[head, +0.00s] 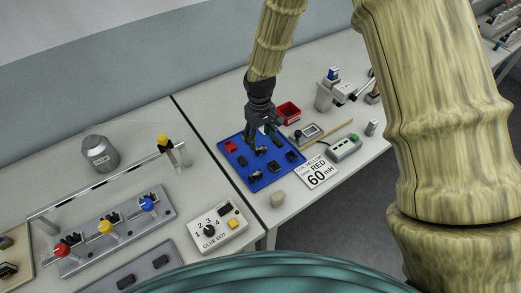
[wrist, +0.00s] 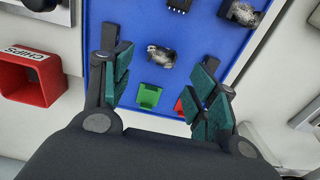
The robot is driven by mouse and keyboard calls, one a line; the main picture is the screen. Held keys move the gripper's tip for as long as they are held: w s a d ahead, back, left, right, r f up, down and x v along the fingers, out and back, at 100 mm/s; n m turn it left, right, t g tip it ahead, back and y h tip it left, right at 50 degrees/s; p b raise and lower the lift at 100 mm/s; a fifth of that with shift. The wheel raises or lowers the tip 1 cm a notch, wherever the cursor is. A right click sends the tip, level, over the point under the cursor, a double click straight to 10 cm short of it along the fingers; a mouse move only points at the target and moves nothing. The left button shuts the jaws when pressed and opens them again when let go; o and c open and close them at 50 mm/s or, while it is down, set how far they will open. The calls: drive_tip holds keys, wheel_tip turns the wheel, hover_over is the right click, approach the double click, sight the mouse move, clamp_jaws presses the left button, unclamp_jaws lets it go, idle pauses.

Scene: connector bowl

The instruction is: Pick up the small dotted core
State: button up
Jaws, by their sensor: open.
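My gripper (head: 267,134) is open above the far part of the blue tray (head: 234,170). In the wrist view its teal-padded fingers (wrist: 163,74) are apart, with nothing held between them. A small speckled grey-and-black core (wrist: 160,55) lies on the blue tray (wrist: 190,35), between the finger lines and near their tips. A second speckled piece with a dark part (wrist: 243,13) lies farther off at the upper right. The dots are too small to tell which piece is the dotted core. My gripper hides part of the tray in the head view.
A green piece (wrist: 148,96) and a partly covered red piece (wrist: 179,107) lie close to the fingers. A black block (wrist: 179,4) sits at the tray's top. A red CHIPS bin (wrist: 28,80) stands left of the tray.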

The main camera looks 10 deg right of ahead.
sight(261, 148)
drive_tip(key=shift+s+f+p, duration=0.15)
drive_tip(key=shift+f+p, duration=0.35)
drive_tip(key=shift+f, duration=0.2)
drive_tip(key=shift+s+f+p, duration=0.15)
drive_tip(key=shift+f+p, duration=0.35)
drive_tip(key=shift+f, duration=0.15)
drive_tip(key=shift+f+p, duration=0.3)
drive_tip(key=shift+f, duration=0.9)
drive_tip(key=c, duration=1.1)
drive_tip(key=shift+w+r, duration=0.1)
drive_tip(key=shift+r, duration=0.05)
wheel_tip(261, 148, up, 10)
drive_tip(key=b, duration=0.3)
drive_tip(key=shift+b, duration=0.3)
